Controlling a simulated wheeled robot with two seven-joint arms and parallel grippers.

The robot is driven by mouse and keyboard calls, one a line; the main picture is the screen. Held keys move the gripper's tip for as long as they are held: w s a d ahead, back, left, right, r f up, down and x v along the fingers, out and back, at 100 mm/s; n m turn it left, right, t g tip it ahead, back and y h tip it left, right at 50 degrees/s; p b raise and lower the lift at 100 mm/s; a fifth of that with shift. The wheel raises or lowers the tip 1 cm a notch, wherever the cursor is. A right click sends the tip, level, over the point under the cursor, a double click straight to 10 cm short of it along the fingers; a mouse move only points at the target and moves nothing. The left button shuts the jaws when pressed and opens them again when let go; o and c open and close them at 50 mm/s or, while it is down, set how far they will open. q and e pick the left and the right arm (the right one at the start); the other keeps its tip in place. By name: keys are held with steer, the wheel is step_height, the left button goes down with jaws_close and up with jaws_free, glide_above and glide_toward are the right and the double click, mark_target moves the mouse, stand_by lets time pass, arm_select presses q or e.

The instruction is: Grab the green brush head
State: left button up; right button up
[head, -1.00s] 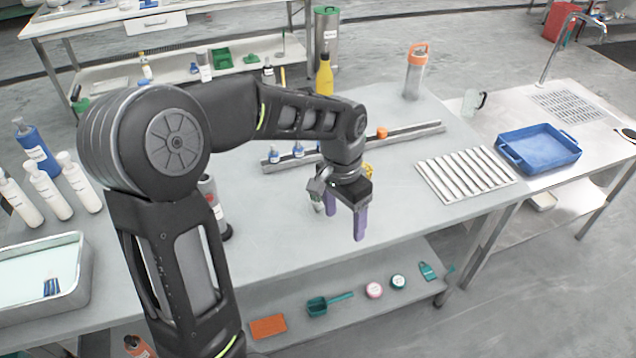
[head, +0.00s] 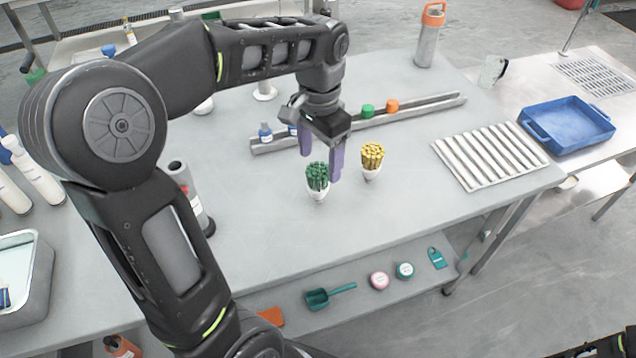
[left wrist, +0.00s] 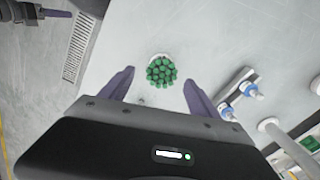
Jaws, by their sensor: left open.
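The green brush head (head: 317,176) is a tuft of green bristles in a small white cup-like base, upright on the grey table. My left gripper (head: 322,160) is open, its purple fingers pointing down just above and behind the green brush head. In the left wrist view, the green brush head (left wrist: 161,71) shows ahead of and between the two spread fingertips (left wrist: 158,82), with nothing held. A yellow brush head (head: 371,158) in a similar white base stands to the right of the gripper.
A metal rail (head: 410,115) with small bottles and green and orange caps lies behind the brush heads. A ridged white tray (head: 488,157) and a blue tray (head: 567,125) are to the right. A dark-based grey cylinder (head: 190,194) stands left. The table front is clear.

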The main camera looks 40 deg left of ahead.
mark_target(318, 183)
stand_by(0.3)
arm_select(q)
steer(key=shift+f, duration=1.3)
steer(key=f, duration=0.5)
steer(key=shift+s+a+f, duration=0.1)
steer(key=shift+a+f, duration=0.05)
steer(key=shift+a, duration=0.05)
steer(key=shift+c, duration=0.2)
steer(key=c, duration=1.4)
